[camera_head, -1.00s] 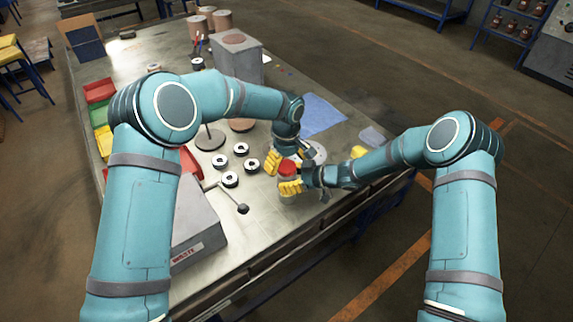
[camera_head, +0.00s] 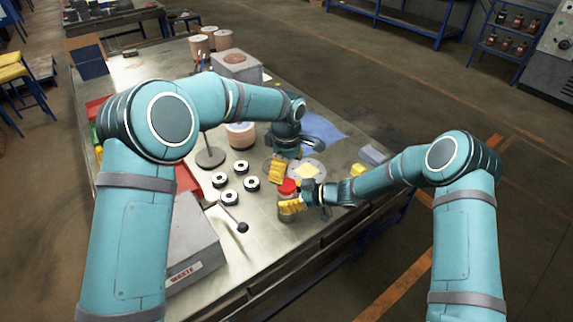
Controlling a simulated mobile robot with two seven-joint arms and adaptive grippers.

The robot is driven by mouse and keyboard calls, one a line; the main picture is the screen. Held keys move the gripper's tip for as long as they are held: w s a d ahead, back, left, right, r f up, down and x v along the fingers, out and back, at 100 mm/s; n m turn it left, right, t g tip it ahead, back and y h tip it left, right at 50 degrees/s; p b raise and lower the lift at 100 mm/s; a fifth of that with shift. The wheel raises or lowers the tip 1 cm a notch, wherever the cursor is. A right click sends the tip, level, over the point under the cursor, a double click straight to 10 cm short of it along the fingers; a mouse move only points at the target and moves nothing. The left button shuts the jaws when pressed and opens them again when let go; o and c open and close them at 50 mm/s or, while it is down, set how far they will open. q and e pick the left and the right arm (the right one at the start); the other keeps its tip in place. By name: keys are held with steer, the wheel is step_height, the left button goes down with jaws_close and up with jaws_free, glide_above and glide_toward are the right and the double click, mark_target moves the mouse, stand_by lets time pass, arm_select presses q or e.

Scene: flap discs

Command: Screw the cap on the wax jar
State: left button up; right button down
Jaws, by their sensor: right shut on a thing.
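The wax jar (camera_head: 286,215) stands near the front edge of the bench, mostly hidden behind yellow fingers. The red cap (camera_head: 288,186) is at the jar's top, right above those fingers; I cannot tell how tightly it sits. My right gripper (camera_head: 291,206) comes in from the right and is shut on the jar, just below the cap. My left gripper (camera_head: 276,172) points down just behind and left of the cap, apparently clear of it. Its yellow fingers are seen from the side, so their opening is unclear.
Several black-and-white rings (camera_head: 236,182) lie left of the jar. A grey waste box (camera_head: 190,245) and a lever with a black knob (camera_head: 242,227) are at the front left. A round plate with a yellow piece (camera_head: 306,170) and a blue cloth (camera_head: 322,133) lie behind.

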mark_target(286, 184)
arm_select(q)
steer(key=n, duration=0.2)
steer(key=r+n, duration=0.1)
steer(key=shift+r+n, duration=0.25)
steer(key=shift+n, duration=0.15)
steer(key=shift+f, duration=4.05)
steer(key=c, duration=1.3)
steer(key=m, duration=0.4)
steer(key=shift+m, duration=0.4)
steer(key=m, duration=0.5)
steer(key=o, duration=1.3)
steer(key=shift+c, duration=0.2)
